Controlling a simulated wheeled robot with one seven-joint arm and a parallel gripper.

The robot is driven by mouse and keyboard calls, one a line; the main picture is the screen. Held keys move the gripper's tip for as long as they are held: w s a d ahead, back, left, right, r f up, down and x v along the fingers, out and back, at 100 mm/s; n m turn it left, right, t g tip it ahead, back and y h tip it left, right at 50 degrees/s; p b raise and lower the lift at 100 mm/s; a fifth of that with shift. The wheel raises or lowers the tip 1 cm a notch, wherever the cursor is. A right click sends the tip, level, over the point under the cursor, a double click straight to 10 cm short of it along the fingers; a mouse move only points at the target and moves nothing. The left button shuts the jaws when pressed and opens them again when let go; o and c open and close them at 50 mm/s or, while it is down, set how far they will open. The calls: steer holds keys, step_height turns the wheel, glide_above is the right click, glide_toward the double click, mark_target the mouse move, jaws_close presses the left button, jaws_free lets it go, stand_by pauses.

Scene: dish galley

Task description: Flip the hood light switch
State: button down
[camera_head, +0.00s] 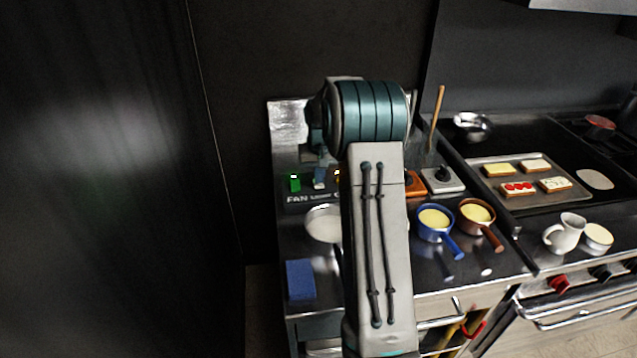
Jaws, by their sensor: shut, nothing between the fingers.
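A dark switch panel (300,200) stands at the back left of the counter, with the word FAN at its left end. A lit green switch (295,183) sits above that word. To its right, the tip of my gripper (320,182) is at the panel, small and partly behind my arm. It looks shut and empty. The lettering under it is too small to read surely, and my gripper covers the switch spot there. An amber light (337,175) shows at the edge of my arm. My arm hides the panel's right part. I cannot tell whether my gripper touches a switch.
A round pale bowl (323,223) and a blue sponge-like block (300,280) lie in front of the panel. Right of my arm are a blue pan (436,222), a brown pan (477,216) and a tray (510,206) of toasts. A dark wall stands left.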

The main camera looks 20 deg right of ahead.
steer(key=shift+f+b, duration=0.35)
steer(key=shift+f, duration=0.2)
steer(key=shift+r, duration=0.1)
steer(key=shift+r+p, duration=2.2)
steer(key=shift+r, duration=1.25)
